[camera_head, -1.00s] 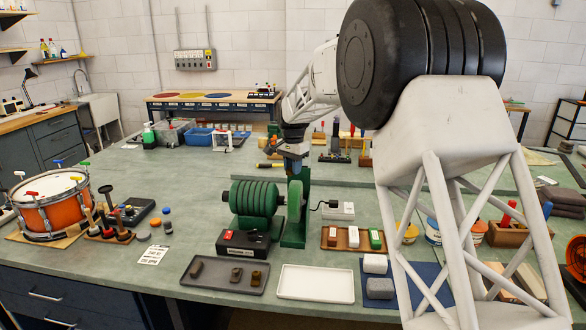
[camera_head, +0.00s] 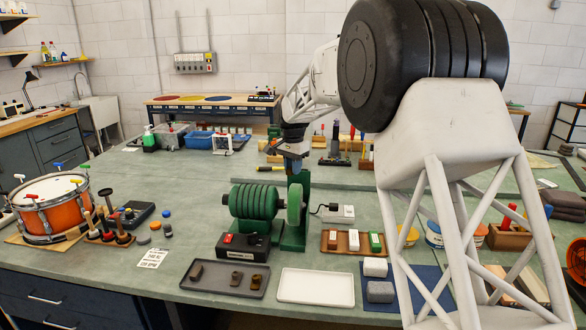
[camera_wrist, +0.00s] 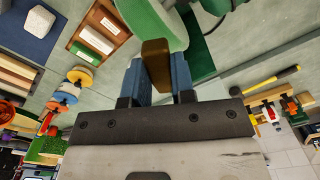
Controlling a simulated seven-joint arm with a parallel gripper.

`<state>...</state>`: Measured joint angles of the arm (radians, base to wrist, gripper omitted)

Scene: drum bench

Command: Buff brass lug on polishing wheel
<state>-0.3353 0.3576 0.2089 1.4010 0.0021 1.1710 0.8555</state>
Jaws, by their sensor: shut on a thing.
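My gripper (camera_wrist: 158,82), with blue fingers, is shut on a brown brass lug (camera_wrist: 156,62) in the wrist view. The lug's far end reaches the edge of the pale green polishing wheel (camera_wrist: 150,18); I cannot tell whether they touch. In the head view my gripper (camera_head: 294,165) points down just above the wheel (camera_head: 295,203), and the lug is hardly visible there. The wheel sits at the right end of the green ribbed motor (camera_head: 253,201). A dark tray (camera_head: 215,289) holds 3 brownish lugs. An empty white tray (camera_head: 316,287) lies to its right.
A black switch box (camera_head: 243,246) with a red switch stands in front of the motor. A wooden tray of compound bars (camera_head: 353,252) and a blue mat (camera_head: 404,285) with pale blocks lie to the right. The orange drum (camera_head: 50,206) stands at the left.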

